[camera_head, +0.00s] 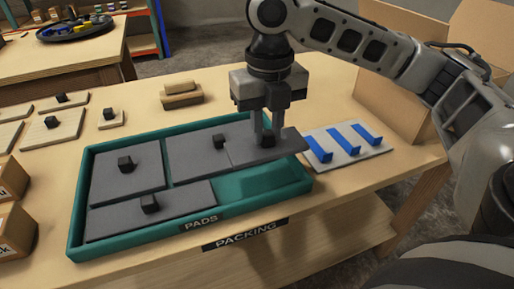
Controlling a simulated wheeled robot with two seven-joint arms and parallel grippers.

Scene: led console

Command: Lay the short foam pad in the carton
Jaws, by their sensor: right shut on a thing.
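My right gripper (266,133) is shut on the black knob of a short grey foam pad (284,147) and holds it above the right part of the teal pad tray (76,225). The pad looks slightly tilted and overlaps the view of its neighbour. Other grey pads with black knobs lie in the tray: one at the left (140,184), one at the back middle (190,158) and a long one at the front (180,208). An open cardboard carton (390,102) stands at the right, partly hidden behind my right arm. My left gripper is not in view.
A white board with blue strips (372,151) lies between the tray and the carton. Wooden boards with black knobs (52,128) and small boxes (10,232) are at the left. Wooden blocks (181,96) lie behind the tray. Another table (75,62) stands at the back left.

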